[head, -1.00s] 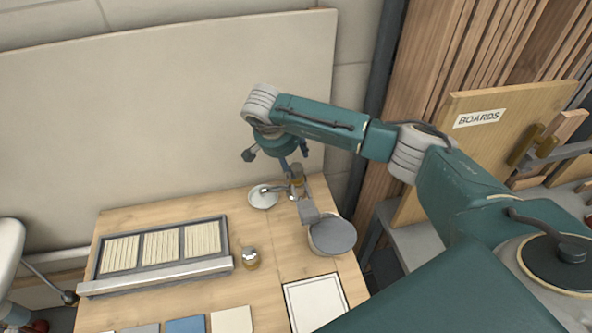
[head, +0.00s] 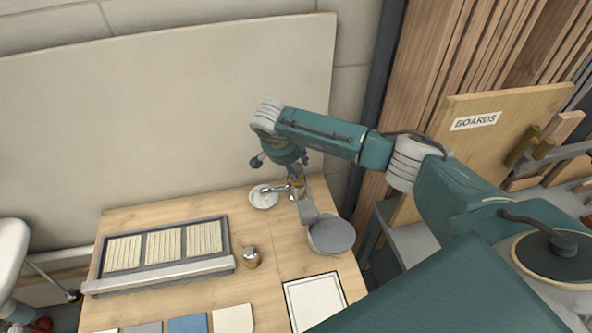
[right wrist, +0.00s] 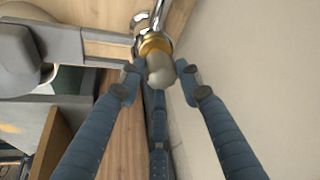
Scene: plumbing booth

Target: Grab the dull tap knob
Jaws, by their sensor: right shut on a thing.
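The dull tap knob (right wrist: 160,70) is a rounded grey-beige knob above a brass collar (right wrist: 152,46) on the chrome tap (right wrist: 146,20). In the head view the tap (head: 275,188) stands at the back right of the bench, its spout over a small white dish (head: 262,199). My right gripper (head: 298,172) is over the tap from above and hides most of the knob there. In the right wrist view its blue fingers (right wrist: 159,76) close around the dull knob, which sits between their tips. The gripper is shut on it. My left gripper is not in view.
A grey block (head: 308,210) and a round grey-topped pot (head: 332,236) stand close in front of the tap. A shiny knob with a brass base (head: 249,257) stands mid-bench. A slatted tray (head: 228,262) lies left. The wall panel (head: 180,110) rises behind.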

